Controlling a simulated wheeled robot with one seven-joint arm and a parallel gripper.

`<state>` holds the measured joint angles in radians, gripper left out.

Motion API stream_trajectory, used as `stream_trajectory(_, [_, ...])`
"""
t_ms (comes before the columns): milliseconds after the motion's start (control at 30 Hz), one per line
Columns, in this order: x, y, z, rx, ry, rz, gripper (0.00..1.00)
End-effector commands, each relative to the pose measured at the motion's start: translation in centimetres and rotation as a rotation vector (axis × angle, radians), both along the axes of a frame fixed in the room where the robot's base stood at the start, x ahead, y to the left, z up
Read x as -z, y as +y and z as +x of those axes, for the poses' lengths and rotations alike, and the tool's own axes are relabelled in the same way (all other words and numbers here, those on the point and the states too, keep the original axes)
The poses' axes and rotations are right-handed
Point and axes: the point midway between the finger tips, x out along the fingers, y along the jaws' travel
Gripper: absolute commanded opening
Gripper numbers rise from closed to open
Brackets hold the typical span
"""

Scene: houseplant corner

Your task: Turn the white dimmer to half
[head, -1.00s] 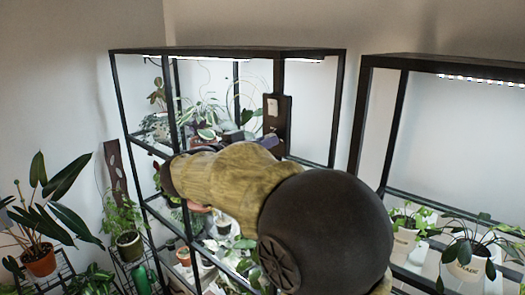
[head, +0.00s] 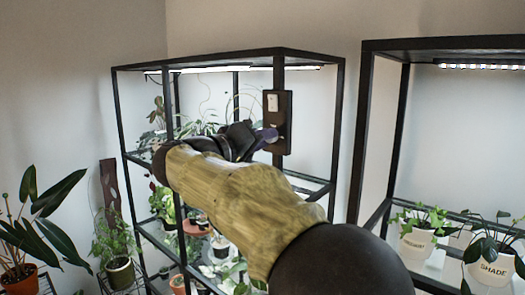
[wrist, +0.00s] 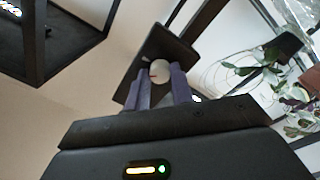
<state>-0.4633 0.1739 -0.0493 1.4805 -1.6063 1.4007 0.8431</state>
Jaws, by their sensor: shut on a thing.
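The white dimmer (wrist: 160,71) is a round knob on a dark panel (wrist: 180,50) in the wrist view. A small dark mark shows near its left side. My gripper (wrist: 159,80) has its two purple fingers on either side of the knob, shut on it. In the head view the dark panel (head: 283,135) is fixed to an upright of the left shelf, with a small white plate (head: 272,103) near its top. My gripper (head: 266,136) is at the panel's lower left edge there, and the knob is hidden.
The left shelf rack (head: 339,125) holds several plants, with a lit strip (head: 240,69) under its top. A right rack (head: 362,140) holds potted plants, one pot labelled SHADE (head: 492,270). A plant in a terracotta pot (head: 20,278) stands at left.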

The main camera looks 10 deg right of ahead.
Motion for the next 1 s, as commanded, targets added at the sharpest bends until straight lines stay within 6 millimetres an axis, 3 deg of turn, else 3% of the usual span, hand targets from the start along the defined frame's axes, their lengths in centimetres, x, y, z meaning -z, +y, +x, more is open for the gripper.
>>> stream_trajectory(1000, [-0.05, 0.0, -0.07, -0.002, 0.707, -0.514, 0.01])
